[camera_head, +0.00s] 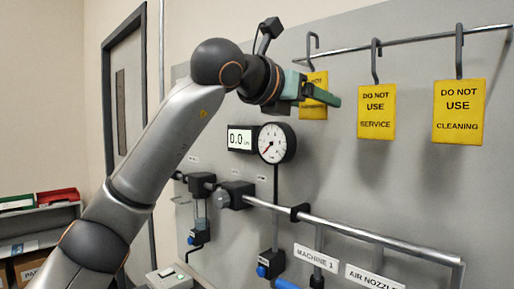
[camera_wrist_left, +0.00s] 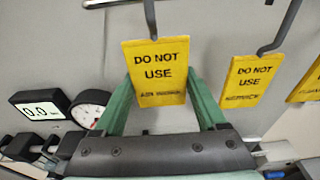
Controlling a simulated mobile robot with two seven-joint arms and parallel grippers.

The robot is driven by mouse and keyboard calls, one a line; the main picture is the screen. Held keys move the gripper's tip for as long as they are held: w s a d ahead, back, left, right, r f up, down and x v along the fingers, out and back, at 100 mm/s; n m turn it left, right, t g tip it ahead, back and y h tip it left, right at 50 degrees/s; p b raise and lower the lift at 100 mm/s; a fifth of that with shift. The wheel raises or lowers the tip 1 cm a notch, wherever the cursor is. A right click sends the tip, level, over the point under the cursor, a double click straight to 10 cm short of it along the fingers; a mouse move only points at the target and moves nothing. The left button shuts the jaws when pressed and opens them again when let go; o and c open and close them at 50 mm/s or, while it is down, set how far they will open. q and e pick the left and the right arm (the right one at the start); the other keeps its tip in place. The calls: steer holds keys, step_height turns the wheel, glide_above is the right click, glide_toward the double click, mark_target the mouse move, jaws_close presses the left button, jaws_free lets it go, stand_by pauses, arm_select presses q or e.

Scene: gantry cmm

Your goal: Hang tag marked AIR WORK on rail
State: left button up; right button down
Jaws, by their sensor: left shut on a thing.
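My left gripper (camera_head: 322,95) is shut on the yellow AIR WORK tag (camera_head: 314,109), holding it upright in front of the grey panel. In the left wrist view, the tag (camera_wrist_left: 158,66) sits between the two green fingers (camera_wrist_left: 160,92), its lower line blurred. In the head view, a finger covers the tag's middle. My right gripper is not in view.
The SERVICE tag (camera_head: 376,112) and CLEANING tag (camera_head: 459,112) hang on the rail to the right. A round gauge (camera_head: 276,143) and digital display (camera_head: 240,139) are below the gripper. A lower pipe (camera_head: 350,230) with valves crosses the panel. Rail between the tags is bare.

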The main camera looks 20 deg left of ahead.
arm_select(q)
steer(key=shift+f+b+v, duration=0.25)
steer(key=shift+b+v, duration=0.5)
steer(key=shift+v, duration=0.75)
steer(key=shift+f+b+v, duration=0.2)
steer(key=shift+b+v, duration=0.55)
steer(key=shift+v, duration=0.75)
steer(key=shift+f+b+v, duration=0.1)
steer(key=shift+b+v, duration=0.2)
steer(key=shift+v, duration=0.45)
steer(key=shift+f+b+v, duration=0.15)
steer(key=shift+b+v, duration=0.1)
steer(key=shift+v, duration=0.5)
steer(key=shift+f, duration=0.1)
